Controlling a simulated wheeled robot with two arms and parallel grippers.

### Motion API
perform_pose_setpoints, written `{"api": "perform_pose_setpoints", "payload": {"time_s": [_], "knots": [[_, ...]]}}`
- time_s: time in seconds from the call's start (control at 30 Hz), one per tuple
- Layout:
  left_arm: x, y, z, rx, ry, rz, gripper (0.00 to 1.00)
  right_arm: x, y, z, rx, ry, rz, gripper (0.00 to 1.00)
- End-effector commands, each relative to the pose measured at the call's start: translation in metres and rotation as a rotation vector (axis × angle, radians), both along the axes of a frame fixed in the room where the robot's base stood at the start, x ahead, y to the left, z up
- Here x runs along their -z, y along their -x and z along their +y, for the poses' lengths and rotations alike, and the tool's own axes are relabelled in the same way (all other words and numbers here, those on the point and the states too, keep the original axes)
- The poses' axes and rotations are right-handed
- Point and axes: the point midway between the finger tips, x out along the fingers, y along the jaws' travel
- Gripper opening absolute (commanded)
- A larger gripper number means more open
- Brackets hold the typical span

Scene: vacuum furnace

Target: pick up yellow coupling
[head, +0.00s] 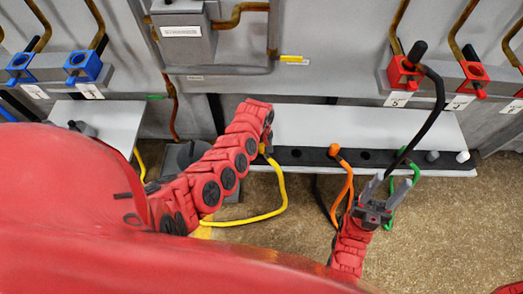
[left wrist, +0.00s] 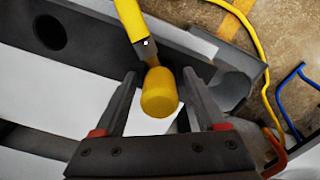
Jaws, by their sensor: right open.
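The yellow coupling (left wrist: 160,92) shows in the left wrist view, with its rounded end toward the camera. My left gripper (left wrist: 160,74) is open, with one finger on each side of it and gaps visible. In the head view, my left gripper (head: 267,139) is mostly hidden by its own arm. Only a small bit of the yellow coupling (head: 262,148) shows there, at the left of the dark strip, with a yellow hose (head: 283,190) hanging below. My right gripper (head: 391,186) is open and empty, in front of the cables at right.
The dark strip (head: 300,155) along the light shelf (head: 330,122) also carries an orange coupling (head: 334,150). A black cable (head: 436,100) hangs near my right gripper. A yellow lever (head: 291,58) sits above. Red blocks (head: 404,74) and blue blocks (head: 83,66) line the furnace.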

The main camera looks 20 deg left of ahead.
Motion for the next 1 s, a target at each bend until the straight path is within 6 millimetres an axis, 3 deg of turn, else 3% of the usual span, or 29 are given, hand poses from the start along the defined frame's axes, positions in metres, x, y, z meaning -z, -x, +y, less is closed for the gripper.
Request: {"api": "perform_pose_setpoints", "payload": {"time_s": [0.03,0.3,0.4,1.0], "knots": [[0.0000,0.0000,0.0000,0.000,0.000,0.000,0.62,0.0000,0.0000,0.0000,0.000,0.000,0.000,0.50],[-0.0001,0.0001,-0.0001,0.000,0.000,0.000,0.13,0.0000,0.0000,0.0000,0.000,0.000,0.000,0.50],[-0.0001,0.0001,-0.0001,0.000,0.000,0.000,0.00,0.0000,0.0000,0.0000,0.000,0.000,0.000,0.50],[-0.0085,-0.0010,-0.0006,0.000,0.000,-0.001,0.00,-0.0019,0.0000,0.0000,0.000,0.000,0.000,0.50]]}}
